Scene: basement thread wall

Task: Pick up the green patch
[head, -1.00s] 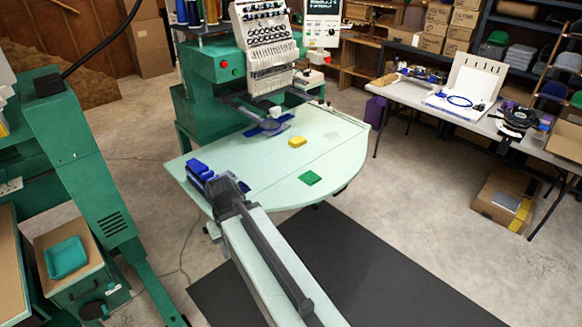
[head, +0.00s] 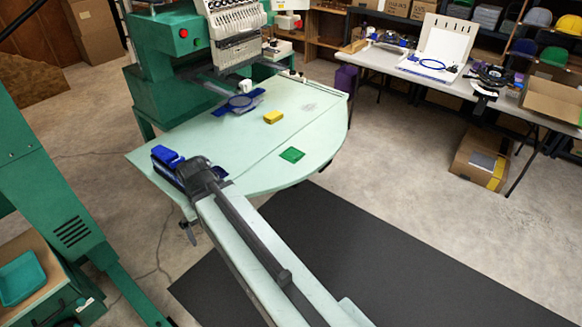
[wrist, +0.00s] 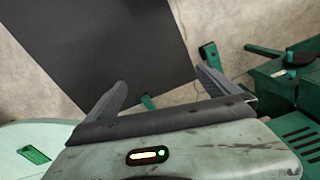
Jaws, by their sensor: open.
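The green patch (head: 292,154) lies flat on the pale green table (head: 240,165), near its right front edge. It also shows in the wrist view (wrist: 34,154) at the lower left, left of my gripper. My gripper (wrist: 160,88) is open, its two grey fingers spread apart with nothing between them. Beyond the fingers are floor and a dark mat. The patch is outside the fingers and apart from them. In the head view my arm reaches to the table's left front side; I cannot make out the fingers there.
Blue items (head: 168,158) show at the table's left, by my arm. A green embroidery machine (head: 165,70) stands at the back. A black mat (head: 400,270) covers the floor in front. Green equipment (head: 50,190) stands at left.

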